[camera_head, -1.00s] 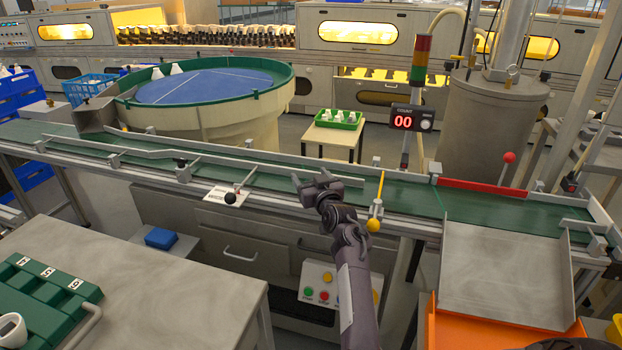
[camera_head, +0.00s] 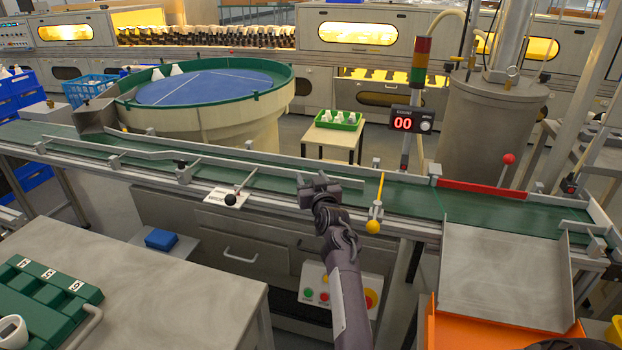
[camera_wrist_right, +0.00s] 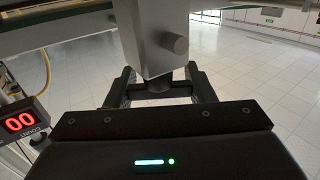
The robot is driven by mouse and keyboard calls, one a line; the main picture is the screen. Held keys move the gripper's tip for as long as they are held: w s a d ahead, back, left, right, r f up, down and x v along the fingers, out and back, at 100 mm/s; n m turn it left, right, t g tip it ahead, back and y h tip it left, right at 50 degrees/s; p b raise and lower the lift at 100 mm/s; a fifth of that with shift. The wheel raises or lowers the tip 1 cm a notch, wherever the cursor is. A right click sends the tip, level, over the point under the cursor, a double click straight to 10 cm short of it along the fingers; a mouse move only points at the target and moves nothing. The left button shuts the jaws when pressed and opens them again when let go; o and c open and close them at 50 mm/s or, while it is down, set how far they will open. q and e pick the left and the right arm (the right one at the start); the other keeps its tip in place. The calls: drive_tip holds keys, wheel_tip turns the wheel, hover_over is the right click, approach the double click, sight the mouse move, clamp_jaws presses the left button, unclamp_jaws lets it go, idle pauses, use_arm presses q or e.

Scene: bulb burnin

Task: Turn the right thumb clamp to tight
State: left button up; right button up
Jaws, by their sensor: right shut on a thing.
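My right gripper (camera_head: 318,182) is at the conveyor's front rail, near the middle of the head view. In the right wrist view its two fingers (camera_wrist_right: 162,88) stand either side of a dark knob, the right thumb clamp (camera_wrist_right: 160,86), under a grey block with a round side stub. The gripper is shut on this knob. In the head view the gripper hides the clamp, and I cannot read its tightness. Another clamp (camera_head: 183,173) sits on the rail further left. My left gripper is not in view.
The green conveyor (camera_head: 275,180) runs across the view with guide rails. A button box (camera_head: 318,290) is below. The counter (camera_head: 411,121) reads 00.

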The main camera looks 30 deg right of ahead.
drive_tip(key=shift+m+g+h, duration=0.5)
drive_tip(key=shift+m+h, duration=0.3)
drive_tip(key=shift+h, duration=0.3)
drive_tip(key=shift+d+m+g+h, duration=0.1)
drive_tip(key=shift+m+g+h, duration=0.55)
drive_tip(key=shift+h, duration=0.35)
drive_tip(key=m+g+h+b, duration=0.1)
drive_tip(key=m+g+h, duration=0.1)
drive_tip(key=m+h, duration=0.1)
drive_tip(key=shift+s+d+g+b, duration=0.2)
drive_tip(key=shift+g+b, duration=0.15)
drive_tip(key=shift+b, duration=0.05)
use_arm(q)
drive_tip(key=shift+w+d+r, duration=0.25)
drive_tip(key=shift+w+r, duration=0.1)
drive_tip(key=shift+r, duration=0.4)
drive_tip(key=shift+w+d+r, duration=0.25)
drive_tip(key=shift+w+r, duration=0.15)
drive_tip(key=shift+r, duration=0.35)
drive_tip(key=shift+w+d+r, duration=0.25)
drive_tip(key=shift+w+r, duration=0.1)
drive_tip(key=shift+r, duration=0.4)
use_arm(e)
drive_tip(key=shift+s+d+m+g+h, duration=0.1)
drive_tip(key=shift+m+g+h, duration=0.3)
drive_tip(key=shift+h, duration=0.2)
drive_tip(key=o, duration=1)
